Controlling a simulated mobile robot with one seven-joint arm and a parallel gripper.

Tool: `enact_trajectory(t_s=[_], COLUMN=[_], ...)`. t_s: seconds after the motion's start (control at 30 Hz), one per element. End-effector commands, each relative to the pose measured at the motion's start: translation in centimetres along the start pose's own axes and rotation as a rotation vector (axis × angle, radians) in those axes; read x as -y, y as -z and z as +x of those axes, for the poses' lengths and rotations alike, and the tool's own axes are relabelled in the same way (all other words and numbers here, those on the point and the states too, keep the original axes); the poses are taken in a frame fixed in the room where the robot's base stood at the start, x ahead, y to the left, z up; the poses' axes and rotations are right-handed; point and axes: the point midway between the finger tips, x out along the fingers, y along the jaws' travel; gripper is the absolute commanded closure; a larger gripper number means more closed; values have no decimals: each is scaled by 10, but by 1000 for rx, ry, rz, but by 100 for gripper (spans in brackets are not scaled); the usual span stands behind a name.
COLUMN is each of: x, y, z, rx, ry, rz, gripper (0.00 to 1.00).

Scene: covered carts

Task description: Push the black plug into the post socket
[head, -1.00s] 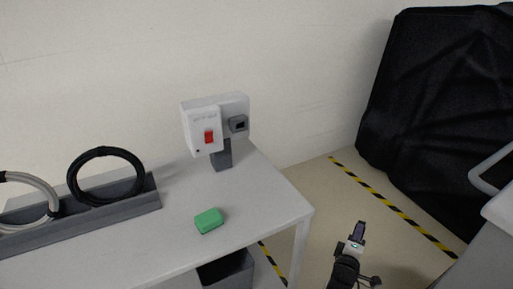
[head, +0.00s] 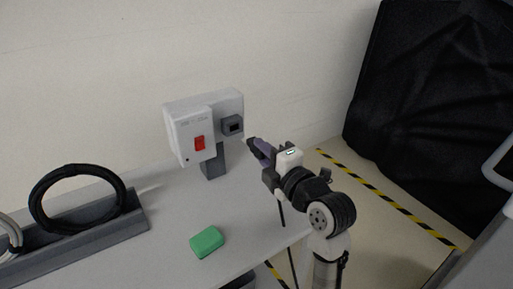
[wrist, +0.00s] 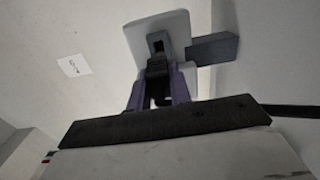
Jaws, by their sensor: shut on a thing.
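The post socket (head: 232,125) is a dark grey block with a square opening on the white box's face. In the wrist view the socket (wrist: 158,41) is straight ahead. My gripper (head: 257,147), with purple fingers, is just right of and slightly below the socket in the head view. It is shut on the black plug (wrist: 157,67), which shows between the fingers in the wrist view. The plug's front end overlaps the socket's lower edge there; I cannot tell whether they touch. In the head view the fingers mostly hide the plug, and a small gap to the socket shows.
The white box (head: 190,112) has a red switch (head: 199,143) and stands on a grey post (head: 214,166). A green block (head: 207,242) lies on the table, with a black coil (head: 78,197) in a grey rack at left. A dark cord (head: 282,213) hangs below my gripper.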

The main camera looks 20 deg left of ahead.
Motion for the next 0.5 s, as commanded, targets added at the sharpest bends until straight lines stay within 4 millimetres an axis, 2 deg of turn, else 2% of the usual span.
enact_trajectory(t_s=[0.17, 0.5], x=[-3, -4], y=[4, 3], z=[6, 39], rx=[-12, -10], ry=[0, -1], rz=[2, 3], gripper=[100, 100])
